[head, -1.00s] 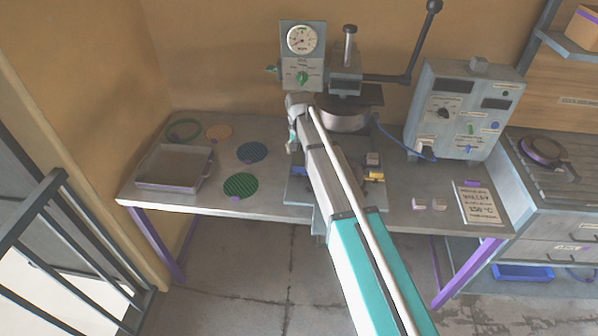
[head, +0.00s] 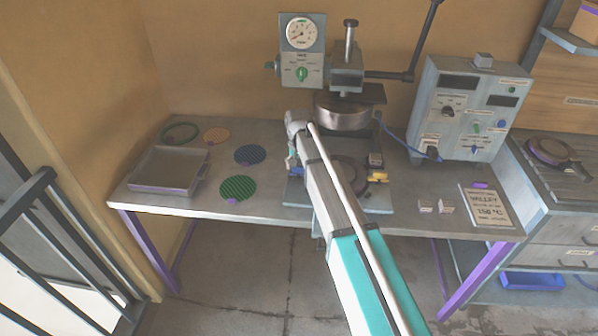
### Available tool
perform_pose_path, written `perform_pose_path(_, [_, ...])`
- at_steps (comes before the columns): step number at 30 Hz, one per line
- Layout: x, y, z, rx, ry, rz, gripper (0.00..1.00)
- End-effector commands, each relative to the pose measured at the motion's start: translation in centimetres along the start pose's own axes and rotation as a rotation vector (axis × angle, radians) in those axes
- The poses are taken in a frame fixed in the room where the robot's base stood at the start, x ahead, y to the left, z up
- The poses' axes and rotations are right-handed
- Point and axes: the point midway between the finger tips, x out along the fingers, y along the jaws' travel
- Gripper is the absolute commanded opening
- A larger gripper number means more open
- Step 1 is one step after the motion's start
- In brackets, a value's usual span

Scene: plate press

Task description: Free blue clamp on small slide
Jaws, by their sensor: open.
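The press (head: 346,75) stands at the back middle of the table, with a round metal head above a dark round plate (head: 352,170) on its grey base. A small block (head: 375,159) and a yellow piece (head: 378,177) sit at the right of this base. My arm crosses in front of the press and covers the middle of the base. My gripper (head: 292,163) hangs at the arm's far end, over the left part of the base, small and partly hidden; it is open. I cannot clearly make out a blue clamp or the small slide.
A grey tray (head: 140,182), a blue disc (head: 250,154) and a green disc (head: 238,188) lie on the left. A control box (head: 465,110) with a blue cable stands right. Two small blocks and a sign (head: 487,205) lie at the front right.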

Motion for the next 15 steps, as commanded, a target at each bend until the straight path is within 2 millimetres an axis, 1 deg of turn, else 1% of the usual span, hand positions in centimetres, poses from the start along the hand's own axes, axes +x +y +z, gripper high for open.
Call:
perform_pose_path(1, [0.37, -0.01, 0.01, 0.0, 0.0, 0.0, 0.83])
perform_pose_path(3, [0.5, -0.02, 0.01, 0.0, 0.0, 0.0, 0.83])
perform_pose_path(15, [0.54, -0.06, 0.02, -0.001, 0.0, 0.0, 0.83])
